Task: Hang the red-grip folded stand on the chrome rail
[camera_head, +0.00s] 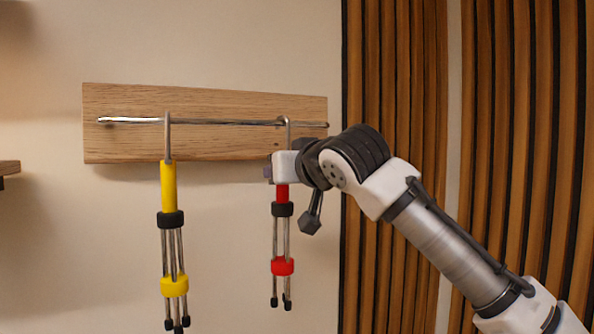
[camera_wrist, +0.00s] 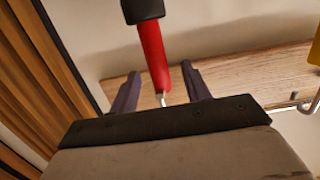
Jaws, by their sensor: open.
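The red-grip folded stand (camera_head: 282,266) hangs upright below the right part of the chrome rail (camera_head: 220,122) in the head view. Its hook goes up to the rail and appears to be over it. My gripper (camera_head: 270,173) is beside the top of the red grip and hides part of it. In the wrist view, the red grip (camera_wrist: 153,55) runs between the two fingers of my gripper (camera_wrist: 160,88). The fingers are apart, with a gap on each side of the grip. The stand's folded legs hang down with dark feet.
A yellow-grip folded stand (camera_head: 168,185) hangs from the rail to the left. The rail is fixed on a wooden board (camera_head: 120,145) on the pale wall. Wooden slats (camera_head: 400,90) cover the wall at right. A shelf edge (camera_head: 8,168) shows at far left.

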